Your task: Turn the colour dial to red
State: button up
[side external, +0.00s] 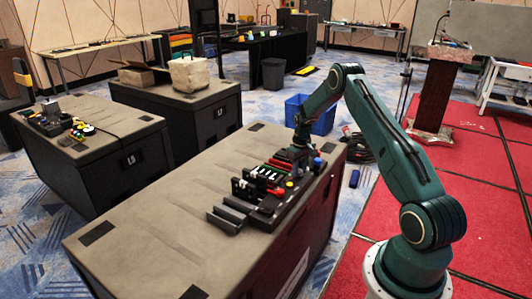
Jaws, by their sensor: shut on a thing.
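A dark control panel (240,206) sits on the near brown-topped case. It carries small screens or slots with green and white marks (267,174), red strips (279,163) and a yellow round button (289,184). My gripper (292,160) is low over the panel's far end, pointing down. It is shut on what seems to be the colour dial there. The fingers and wrist hide the dial, so its face and the colour it points to cannot be made out.
A small blue part (317,164) is just right of my gripper. The case's top (150,225) is mostly clear on the left. A blue bin (322,125) stands on the floor.

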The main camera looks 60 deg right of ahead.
aim_at(300, 171)
dwell(0.4)
jog(key=o, duration=1)
jog(key=shift+c, duration=0.2)
jog(key=shift+r, duration=0.1)
notch_tip(300, 171, up, 14)
jog(key=shift+f, duration=0.2)
jog(key=shift+a+r, duration=0.1)
